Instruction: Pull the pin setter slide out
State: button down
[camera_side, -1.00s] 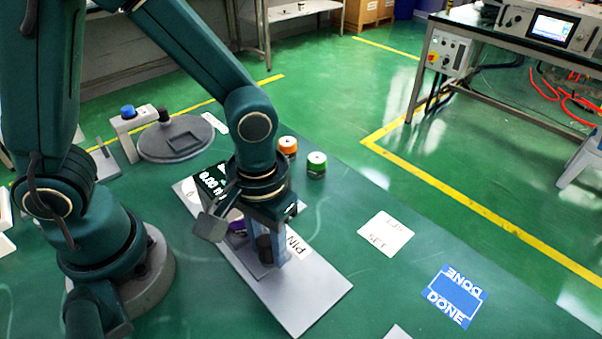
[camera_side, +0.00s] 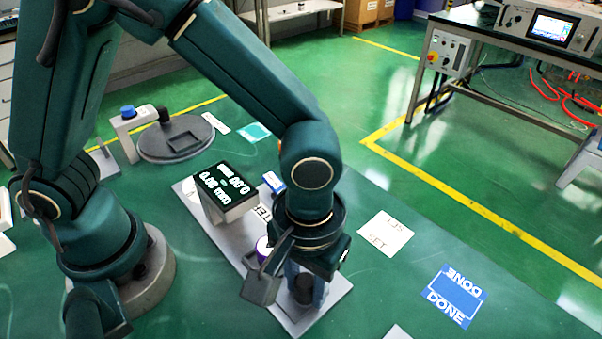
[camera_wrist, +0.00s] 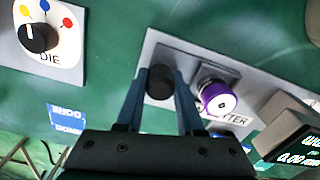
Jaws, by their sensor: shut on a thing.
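The pin setter is a long grey plate (camera_side: 225,238) on the green table, with a partly hidden label. A display block (camera_side: 226,192) reading 0.00 mm stands at its far end. A black knob (camera_side: 304,290) stands near the plate's near right end. My gripper (camera_wrist: 160,82) is shut around this knob, which also shows between the blue-grey fingers in the wrist view (camera_wrist: 159,84). A purple-ringed knob with a white top (camera_wrist: 217,99) stands beside it, apart from the fingers. The slide itself under the black knob is mostly hidden by my gripper.
A white pad (camera_side: 385,233) and a blue DONE mat (camera_side: 454,297) lie to the right. A round grey fixture (camera_side: 176,137) and a blue button stand (camera_side: 130,125) are at the back left. A die dial (camera_wrist: 42,38) shows in the wrist view.

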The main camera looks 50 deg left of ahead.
jog(key=shift+d, duration=0.75)
jog(key=c, duration=0.5)
grip_release()
jog(key=shift+c, duration=0.2)
jog(key=shift+r, duration=2.6)
jog(key=shift+a, duration=0.1)
